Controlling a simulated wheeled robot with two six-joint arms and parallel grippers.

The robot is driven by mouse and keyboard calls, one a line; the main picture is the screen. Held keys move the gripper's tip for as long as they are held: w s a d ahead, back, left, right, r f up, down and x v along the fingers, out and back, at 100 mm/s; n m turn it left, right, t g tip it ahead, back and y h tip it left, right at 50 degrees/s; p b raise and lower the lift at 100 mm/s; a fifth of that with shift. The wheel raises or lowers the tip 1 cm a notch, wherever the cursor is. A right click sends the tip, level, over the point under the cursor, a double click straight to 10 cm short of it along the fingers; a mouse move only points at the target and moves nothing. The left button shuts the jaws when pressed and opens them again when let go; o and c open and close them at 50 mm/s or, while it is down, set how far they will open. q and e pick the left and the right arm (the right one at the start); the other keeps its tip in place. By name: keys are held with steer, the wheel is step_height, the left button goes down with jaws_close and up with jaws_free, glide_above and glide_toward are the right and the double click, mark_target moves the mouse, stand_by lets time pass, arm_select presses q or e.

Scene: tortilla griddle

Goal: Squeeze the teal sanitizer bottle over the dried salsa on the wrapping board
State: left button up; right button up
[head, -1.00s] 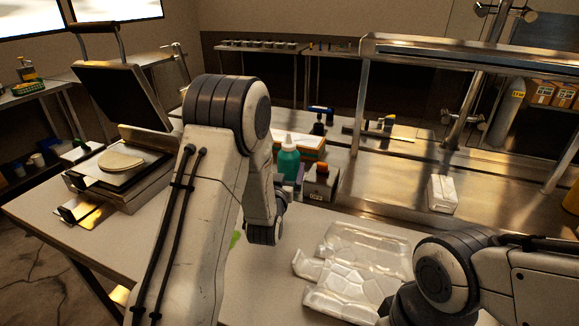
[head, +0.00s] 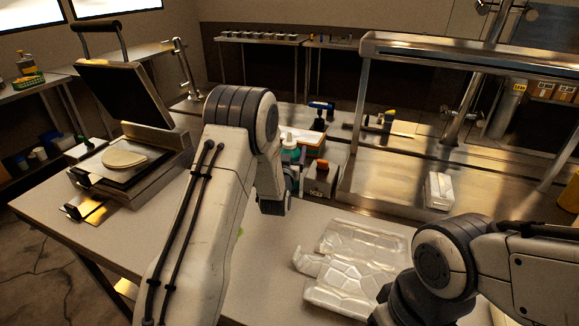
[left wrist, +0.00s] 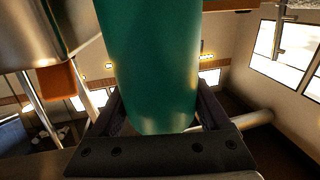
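The teal bottle (head: 290,154) with its white top stands at the back of the near table, partly hidden behind my left arm. In the left wrist view the teal bottle (left wrist: 152,65) is large and lies between the two dark fingers of my left gripper (left wrist: 160,112). The fingers sit close on both sides; I cannot tell if they press on it. In the head view my left arm hides that gripper. My right arm shows at lower right, its gripper out of frame. I cannot make out the dried salsa or the wrapping board; a small green bit (head: 240,232) shows beside my left arm.
Clear crumpled-looking plastic trays (head: 350,270) lie on the table between my arms. The open griddle press (head: 135,170) holds tortillas (head: 125,158) at left. A white carton (head: 438,191) stands at right.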

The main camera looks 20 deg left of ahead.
arm_select(q)
steer(key=c, duration=1)
steer(key=shift+r, duration=0.15)
steer(key=shift+c, duration=0.2)
step_height(320, 180, up, 10)
steer(key=shift+f+b, duration=0.1)
steer(key=shift+b, duration=0.5)
